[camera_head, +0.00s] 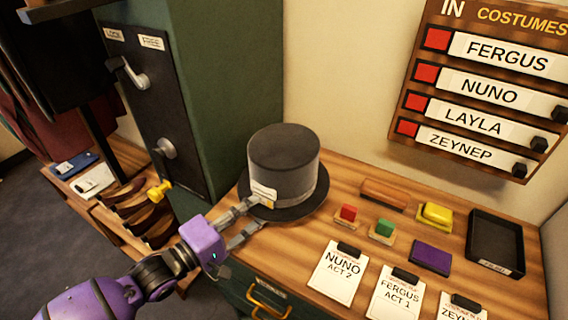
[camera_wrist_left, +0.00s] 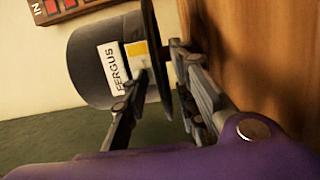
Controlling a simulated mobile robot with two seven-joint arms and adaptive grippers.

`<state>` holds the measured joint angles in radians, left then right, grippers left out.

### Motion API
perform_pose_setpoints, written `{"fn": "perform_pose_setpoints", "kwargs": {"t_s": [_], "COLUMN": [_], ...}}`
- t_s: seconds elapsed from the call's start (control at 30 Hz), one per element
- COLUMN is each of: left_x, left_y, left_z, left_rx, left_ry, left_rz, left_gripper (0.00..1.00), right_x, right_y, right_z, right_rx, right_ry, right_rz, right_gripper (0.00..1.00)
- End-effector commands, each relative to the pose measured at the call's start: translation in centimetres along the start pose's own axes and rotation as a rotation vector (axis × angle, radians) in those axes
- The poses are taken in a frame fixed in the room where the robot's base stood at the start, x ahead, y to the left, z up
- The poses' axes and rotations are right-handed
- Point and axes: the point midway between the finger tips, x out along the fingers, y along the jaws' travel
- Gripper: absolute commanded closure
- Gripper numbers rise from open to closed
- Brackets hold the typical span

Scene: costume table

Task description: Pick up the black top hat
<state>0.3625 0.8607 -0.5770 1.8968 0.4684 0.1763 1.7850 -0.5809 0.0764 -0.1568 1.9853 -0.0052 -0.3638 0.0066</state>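The black top hat (camera_head: 284,160) stands upright, brim down, at the left end of the wooden cabinet top. It has a grey band and a white tag. In the left wrist view the hat (camera_wrist_left: 88,62) appears sideways, and its tag reads FERGUS beside a yellow patch. My left gripper (camera_head: 258,212) is at the hat's near-left brim, with its fingers apart. In the left wrist view the gripper (camera_wrist_left: 160,62) has one finger on the crown side and one on the underside, with the brim between. Firm contact cannot be made out. My right gripper is not in view.
A green cabinet (camera_head: 228,85) stands behind left. A costume board (camera_head: 480,90) hangs on the wall.

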Motion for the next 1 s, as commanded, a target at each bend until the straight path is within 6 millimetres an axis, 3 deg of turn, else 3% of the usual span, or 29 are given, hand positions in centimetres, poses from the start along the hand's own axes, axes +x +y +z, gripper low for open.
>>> {"fn": "perform_pose_setpoints", "kwargs": {"t_s": [0.03, 0.2, 0.73, 1.0], "left_x": [0.0, 0.0, 0.0, 0.0], "left_y": [0.0, 0.0, 0.3, 3.2], "left_z": [0.0, 0.0, 0.0, 0.0], "left_rx": [0.000, 0.000, 0.001, 0.003], "left_ry": [0.000, 0.000, 0.000, -0.001], "left_rz": [0.000, 0.000, 0.003, 0.004], "left_gripper": [0.81, 1.00, 1.00, 1.00], "right_x": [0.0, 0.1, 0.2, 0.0], "right_y": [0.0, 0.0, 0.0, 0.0], "right_z": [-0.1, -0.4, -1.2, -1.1], "right_rx": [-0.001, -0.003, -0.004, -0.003], "right_ry": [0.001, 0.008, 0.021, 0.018], "right_rz": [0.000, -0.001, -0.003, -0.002], "right_gripper": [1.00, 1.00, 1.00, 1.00]}}
